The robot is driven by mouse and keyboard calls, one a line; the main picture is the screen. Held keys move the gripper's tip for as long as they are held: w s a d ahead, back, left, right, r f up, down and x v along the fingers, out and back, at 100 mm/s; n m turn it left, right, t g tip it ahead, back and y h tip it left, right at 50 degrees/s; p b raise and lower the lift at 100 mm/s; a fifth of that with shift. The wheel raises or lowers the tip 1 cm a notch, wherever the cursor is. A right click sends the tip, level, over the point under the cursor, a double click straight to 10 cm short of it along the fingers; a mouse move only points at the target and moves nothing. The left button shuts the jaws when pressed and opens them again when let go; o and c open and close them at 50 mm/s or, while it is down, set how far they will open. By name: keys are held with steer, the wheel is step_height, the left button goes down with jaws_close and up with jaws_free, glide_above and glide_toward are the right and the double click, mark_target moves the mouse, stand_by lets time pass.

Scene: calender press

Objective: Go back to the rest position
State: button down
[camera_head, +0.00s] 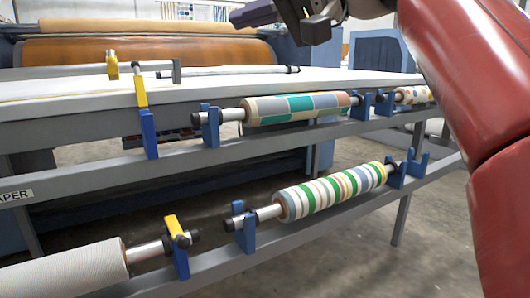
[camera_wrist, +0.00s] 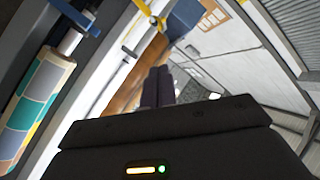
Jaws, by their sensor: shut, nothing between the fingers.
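My gripper (camera_head: 258,13) is at the top of the head view, raised above the white table and apart from it. In the wrist view its dark fingers (camera_wrist: 158,87) are together with nothing between them. The red arm crosses the right side of the head view. Below and in front of the gripper, a roll with coloured checks (camera_head: 297,107) lies in blue brackets on the upper rail. This roll also shows at the left of the wrist view (camera_wrist: 36,105).
A striped roll (camera_head: 332,192) and a white roll (camera_head: 68,270) sit on the lower rail. A white table (camera_head: 60,90) carries metal bars. A large orange-brown roller (camera_head: 150,50) stands behind. Yellow and blue holders (camera_head: 147,125) stick up at the table's front edge. Floor is clear at right.

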steer(key=s+d+f+m+h+p, duration=0.1)
steer(key=s+d+f+h+p, duration=0.2)
steer(key=f, duration=1)
steer(key=s+d+f+m+g+h+p, duration=0.1)
steer(key=s+d+f+h+p, duration=0.2)
steer(key=s+d+f+h, duration=0.3)
steer(key=s+d+f+m+g+h+p, duration=0.1)
steer(key=s+d+f+h, duration=0.4)
steer(key=f, duration=1.5)
steer(key=s+d+m+p, duration=0.1)
steer(key=s+d+p, duration=0.1)
steer(key=d, duration=0.2)
steer(key=shift+d, duration=0.15)
